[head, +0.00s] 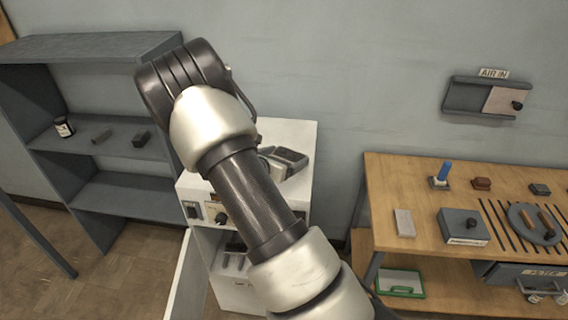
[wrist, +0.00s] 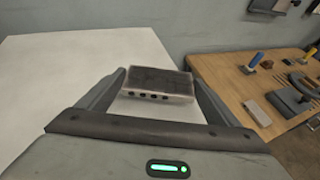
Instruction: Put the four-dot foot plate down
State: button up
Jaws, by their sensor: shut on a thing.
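The four-dot foot plate (wrist: 158,82) is a flat block with a dark top and a pale front edge marked with dark dots. My gripper (wrist: 156,88) is shut on it, one finger at each side, in the wrist view. The plate is over the white top of a cabinet (wrist: 60,75), near its right edge; I cannot tell whether it touches the surface. In the head view my gripper (head: 284,160) shows beside my arm above the white cabinet (head: 292,130), and my arm hides much of the cabinet top.
The cabinet top left of the plate is bare. A wooden workbench (head: 420,185) at the right holds a pale block (head: 404,222), a grey box (head: 462,226) and a blue-handled tool (head: 442,174). A grey shelf unit (head: 95,190) with small items stands left. The cabinet's door (head: 188,280) hangs open.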

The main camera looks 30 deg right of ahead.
jog(key=shift+f, duration=1.5)
